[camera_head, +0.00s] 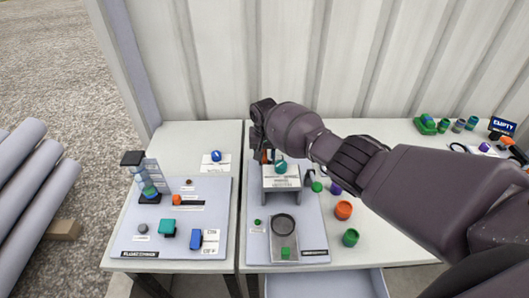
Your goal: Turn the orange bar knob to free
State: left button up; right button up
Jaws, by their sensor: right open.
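My right arm reaches in from the right, and my right gripper (264,150) points down at the back of the middle board. An orange piece (264,157) shows at its fingertips, partly hidden by the gripper; it may be the orange bar knob. I cannot tell whether the fingers touch it. The right gripper is open. A teal knob (281,167) stands just right of it on a small grey stand with a white label (281,183). A small orange knob (177,200) sits on the left board beside a black label. My left gripper is not in view.
The left board (140,225) carries blue and teal knobs and a dark post. A grey plate with a round dial (284,224) is in front of the stand. Loose orange, green and purple pieces lie right of the middle board. A corrugated wall (210,60) closes the back.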

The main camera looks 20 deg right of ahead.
aim_at(265, 153)
jog(key=shift+r, duration=0.6)
notch_tip(265, 153, up, 10)
jog(key=p, duration=0.1)
jog(key=shift+f, duration=0.2)
